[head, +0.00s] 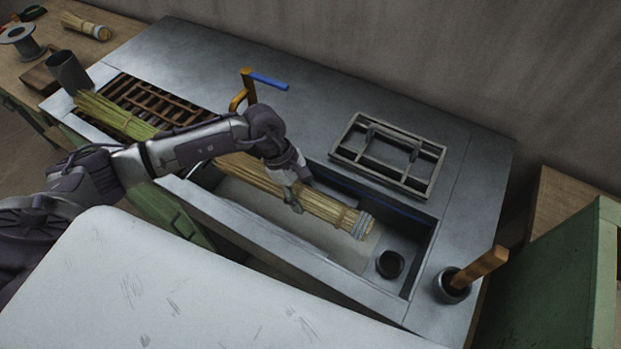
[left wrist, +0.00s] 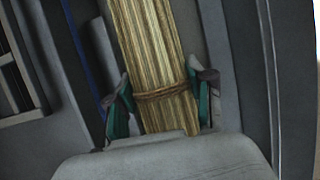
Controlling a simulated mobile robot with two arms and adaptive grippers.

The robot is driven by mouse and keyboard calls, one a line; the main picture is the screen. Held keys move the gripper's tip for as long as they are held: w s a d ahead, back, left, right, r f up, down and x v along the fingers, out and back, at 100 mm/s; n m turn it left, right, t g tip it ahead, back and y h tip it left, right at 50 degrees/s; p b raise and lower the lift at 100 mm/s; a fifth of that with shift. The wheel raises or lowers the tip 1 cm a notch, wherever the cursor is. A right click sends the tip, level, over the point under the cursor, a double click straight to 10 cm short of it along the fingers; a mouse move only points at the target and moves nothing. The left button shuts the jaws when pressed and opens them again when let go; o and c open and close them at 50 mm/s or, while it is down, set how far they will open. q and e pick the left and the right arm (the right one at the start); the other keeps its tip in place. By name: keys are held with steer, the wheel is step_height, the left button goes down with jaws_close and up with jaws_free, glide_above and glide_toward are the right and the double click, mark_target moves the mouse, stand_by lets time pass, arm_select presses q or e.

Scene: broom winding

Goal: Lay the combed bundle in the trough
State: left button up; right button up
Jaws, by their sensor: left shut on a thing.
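The straw bundle (head: 333,210) is yellow with a grey-bound end at the right. It lies lengthwise over the sunken trough (head: 423,258); whether it touches the trough floor I cannot tell. A green brushy end (head: 115,115) lies in line with it over the slatted rack; my arm hides the stretch between. My left gripper (head: 294,190) is shut on the bundle near its right part. In the left wrist view the straw (left wrist: 150,50) runs between the two green-padded fingers (left wrist: 160,98), beside a twine band. My right gripper is not in view.
A slatted rack (head: 165,88) is left of the trough. A grey frame with a handle (head: 390,152) lies behind it. A dark round cup (head: 390,264) sits in the trough's right end. A wooden handle (head: 480,268) stands in a holder at the right corner.

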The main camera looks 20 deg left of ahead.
arm_select(q)
steer(key=shift+w+f, duration=0.15)
steer(key=shift+f, duration=0.15)
steer(key=shift+s+f+b, duration=0.2)
steer(key=shift+f+b, duration=0.3)
steer(key=shift+f, duration=0.2)
step_height(320, 180, down, 7)
steer(key=b, duration=0.4)
steer(key=shift+b, duration=0.3)
steer(key=shift+w+f+b, duration=0.1)
steer(key=shift+f+b, duration=0.35)
steer(key=o, duration=1.2)
steer(key=shift+o, duration=0.3)
